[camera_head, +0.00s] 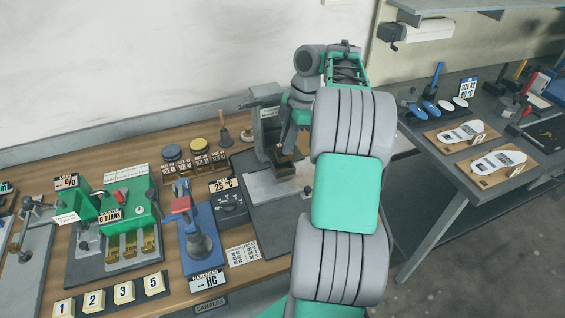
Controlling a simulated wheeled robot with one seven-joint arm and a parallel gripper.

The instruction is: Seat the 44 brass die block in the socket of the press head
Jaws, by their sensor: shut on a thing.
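The grey press (266,128) stands toward the back of the wooden bench, with a pale flat plate in front of it. My gripper (290,152) points down beside the press column, over the plate. It is shut on a small dark brownish block (284,168), which looks like the brass die block. A number on the block is too small to read. The block's gap to the plate and the press head's socket cannot be made out. My arm hides the right side of the press area.
Left of the press are a 25 °C dial box (230,204), a blue hardness tester (200,240) and a green machine (127,215). Small jars and a bell stand behind. A dark table (430,165) with insoles on wooden boards is at the right.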

